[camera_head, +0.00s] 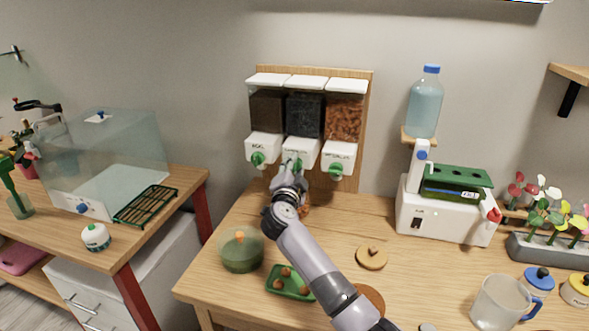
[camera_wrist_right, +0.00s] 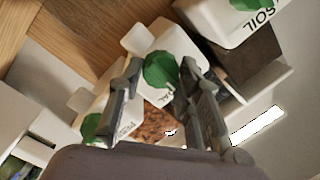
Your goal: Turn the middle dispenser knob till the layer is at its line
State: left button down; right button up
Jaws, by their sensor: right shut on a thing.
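Three dispensers hang on a wooden wall board. The middle dispenser (camera_head: 304,115) holds dark grey-black material, and its green knob (camera_head: 298,163) is partly covered by my right gripper (camera_head: 291,172). In the right wrist view the green knob (camera_wrist_right: 161,71) sits between the two grey fingers of the right gripper (camera_wrist_right: 157,75), which are shut on it. The space right under the middle dispenser is mostly hidden by my arm; an orange-brown edge (camera_head: 306,210) shows there. No layer or line can be made out. My left gripper is not in view.
The left dispenser (camera_head: 267,110) holds brown soil; the right one (camera_head: 343,118) holds orange-brown chips. Their knobs are close on either side. On the table stand a green-filled glass bowl (camera_head: 241,252), a green tray (camera_head: 290,282), a cork lid (camera_head: 371,257) and a white machine (camera_head: 443,217).

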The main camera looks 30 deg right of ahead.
jog(key=shift+f, duration=0.1)
jog(key=shift+c, duration=1.1)
